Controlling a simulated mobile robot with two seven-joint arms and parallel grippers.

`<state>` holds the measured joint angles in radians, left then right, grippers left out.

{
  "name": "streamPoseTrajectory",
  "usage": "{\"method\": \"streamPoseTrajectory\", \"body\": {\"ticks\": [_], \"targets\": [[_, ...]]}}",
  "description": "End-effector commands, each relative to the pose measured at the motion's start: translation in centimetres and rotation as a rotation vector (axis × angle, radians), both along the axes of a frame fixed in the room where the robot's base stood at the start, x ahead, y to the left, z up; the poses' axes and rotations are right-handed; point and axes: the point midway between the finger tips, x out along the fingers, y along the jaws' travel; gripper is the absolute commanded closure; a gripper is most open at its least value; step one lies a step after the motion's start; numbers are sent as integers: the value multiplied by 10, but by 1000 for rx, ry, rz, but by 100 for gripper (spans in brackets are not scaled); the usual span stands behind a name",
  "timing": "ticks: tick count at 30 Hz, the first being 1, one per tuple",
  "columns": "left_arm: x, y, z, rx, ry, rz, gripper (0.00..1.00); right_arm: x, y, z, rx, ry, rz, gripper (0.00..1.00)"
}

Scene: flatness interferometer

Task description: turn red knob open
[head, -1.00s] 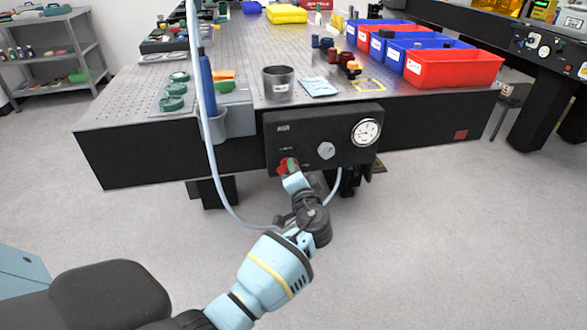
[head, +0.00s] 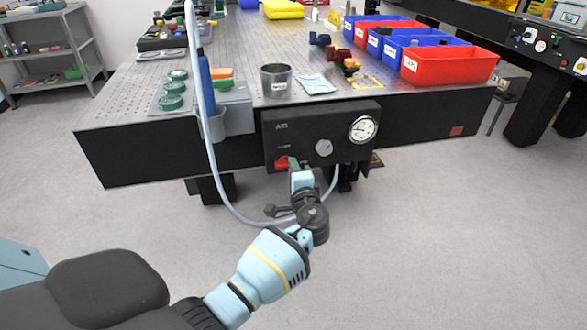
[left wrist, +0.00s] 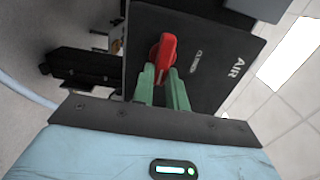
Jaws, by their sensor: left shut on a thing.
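The red knob (head: 282,162) is on the lower left of the black AIR panel (head: 342,152) on the table's front side. My left gripper (head: 294,166) reaches it from below, in front of the panel. In the left wrist view the red knob (left wrist: 164,52) stands between the tips of the green fingers of my left gripper (left wrist: 162,76), which is shut on it. The panel's lettering looks strongly tilted there. The fingers partly cover the knob in the head view. My right gripper is not in view.
The panel also carries a white gauge (head: 363,129) and a grey hexagonal knob (head: 323,148). A pale hose (head: 212,170) hangs at the left and loops behind my arm. A grey cup (head: 277,79) and a red bin (head: 449,66) stand on the table.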

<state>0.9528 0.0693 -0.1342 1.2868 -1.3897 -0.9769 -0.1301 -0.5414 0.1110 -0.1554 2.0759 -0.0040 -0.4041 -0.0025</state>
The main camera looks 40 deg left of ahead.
Motion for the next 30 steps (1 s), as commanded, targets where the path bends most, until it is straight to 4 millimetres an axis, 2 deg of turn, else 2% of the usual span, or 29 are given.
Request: {"method": "streamPoseTrajectory", "body": {"ticks": [9, 10, 15, 24, 30], "targets": [[0, 0, -1, 3, 5, 1, 100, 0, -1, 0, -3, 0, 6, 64], [0, 0, -1, 3, 5, 1, 83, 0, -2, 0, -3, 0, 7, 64], [0, 0, -1, 3, 3, 0, 64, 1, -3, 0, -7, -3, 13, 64], [-2, -2, -1, 1, 2, -1, 64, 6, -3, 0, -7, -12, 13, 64], [-17, -20, -1, -1, 2, -2, 64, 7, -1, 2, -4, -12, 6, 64]]}}
